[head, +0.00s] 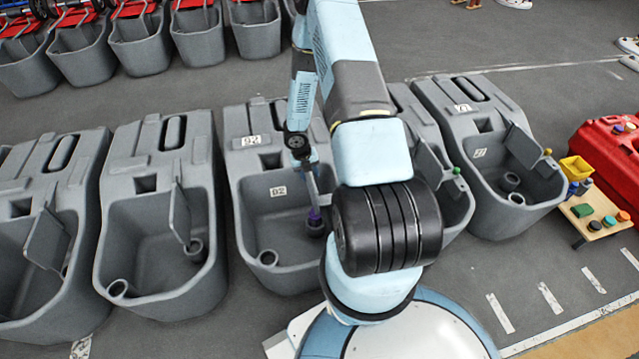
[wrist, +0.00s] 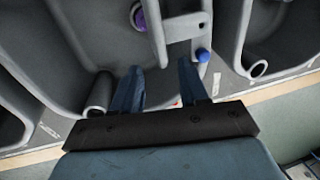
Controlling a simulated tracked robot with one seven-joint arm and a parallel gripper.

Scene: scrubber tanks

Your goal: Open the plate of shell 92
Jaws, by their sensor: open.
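Shell 92 (head: 251,200) is the grey tank in the middle of the front row in the head view, with white 92 labels on its top and inner wall. A dark cup with a purple ring (head: 315,214) stands in its basin; the ring also shows in the wrist view (wrist: 138,16). In the wrist view a grey plate (wrist: 157,36) shows nearly edge-on, with a blue knob (wrist: 203,55) to its right. My gripper (wrist: 158,67) is open and empty, its fingertips either side of the plate's near end; contact cannot be told. In the head view my arm hides much of the shell's right side.
Similar grey shells stand close on both sides, such as the left one (head: 150,205) and the right one (head: 500,165) with its tilted plate. A red case (head: 608,150) and a small wooden stand (head: 590,226) are at right. Floor is clear between the rows.

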